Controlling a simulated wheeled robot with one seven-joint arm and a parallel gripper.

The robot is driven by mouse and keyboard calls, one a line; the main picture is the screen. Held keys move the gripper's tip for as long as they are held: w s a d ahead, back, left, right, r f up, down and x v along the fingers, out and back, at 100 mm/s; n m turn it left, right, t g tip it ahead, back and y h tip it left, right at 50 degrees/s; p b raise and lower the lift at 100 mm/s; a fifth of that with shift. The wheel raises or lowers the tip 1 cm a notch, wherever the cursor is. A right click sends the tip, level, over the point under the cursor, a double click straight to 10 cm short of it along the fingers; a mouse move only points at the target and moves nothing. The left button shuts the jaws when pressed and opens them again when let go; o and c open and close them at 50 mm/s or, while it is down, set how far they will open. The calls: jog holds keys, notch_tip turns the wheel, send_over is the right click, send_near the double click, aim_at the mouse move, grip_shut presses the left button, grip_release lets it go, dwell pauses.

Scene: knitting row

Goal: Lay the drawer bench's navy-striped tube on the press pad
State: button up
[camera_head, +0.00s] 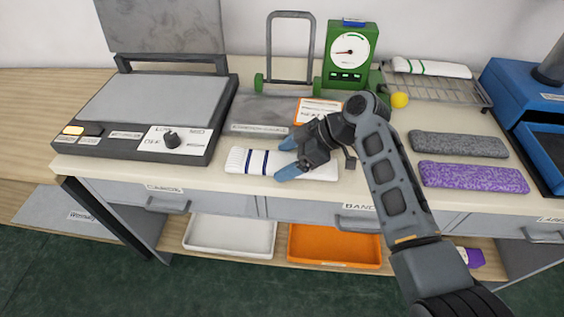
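A white tube with navy stripes (240,160) lies flat on the front part of the bench top, left of centre. My gripper (286,158) is over its middle, with two blue fingers spread apart, one by the tube's back edge and one by its front edge. The fingers look open; contact with the tube cannot be made out. My gripper hides part of the tube. The press pad (152,103) is the bare grey plate of the dark press at the left, with its lid raised behind it.
A green dial gauge (348,50) and a metal frame (290,45) stand behind my gripper. A green-striped white tube (430,68) lies on a wire rack (462,93). Grey (458,145) and purple (474,177) pieces lie right of my arm. The press has a control panel (172,140) in front.

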jog(key=c, duration=0.6)
jog(key=shift+c, duration=0.3)
jog(key=shift+r, duration=0.1)
